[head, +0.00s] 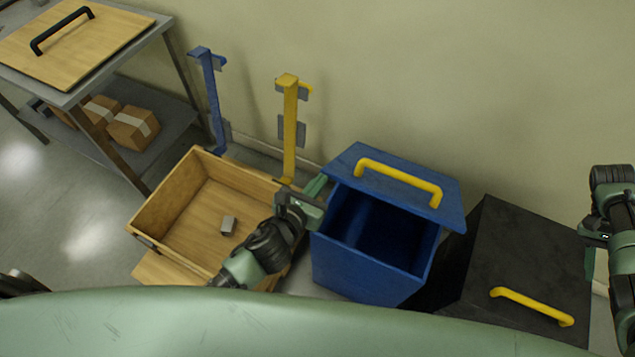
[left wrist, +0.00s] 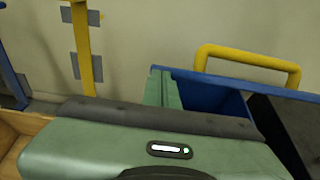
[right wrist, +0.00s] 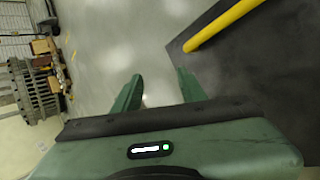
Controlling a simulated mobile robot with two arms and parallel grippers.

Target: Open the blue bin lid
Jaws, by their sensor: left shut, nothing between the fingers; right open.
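The blue bin (head: 365,262) stands in the middle of the head view, with its front part uncovered and its dark inside showing. Its blue lid (head: 385,160), with a yellow handle (head: 398,180), lies over the back part and overhangs to the right. The lid's edge and handle (left wrist: 245,60) also show in the left wrist view. My left gripper (head: 318,187) is shut and empty at the lid's left edge; its fingertips (left wrist: 160,78) look close to that edge, but contact is unclear. My right gripper (head: 592,262) is open and empty at the far right; its fingers (right wrist: 160,88) are apart.
A black bin (head: 520,255) with a yellow handle stands right of the blue bin. Blue (head: 210,100) and yellow (head: 290,130) posts stand by the wall. A metal table (head: 75,95) is at upper left.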

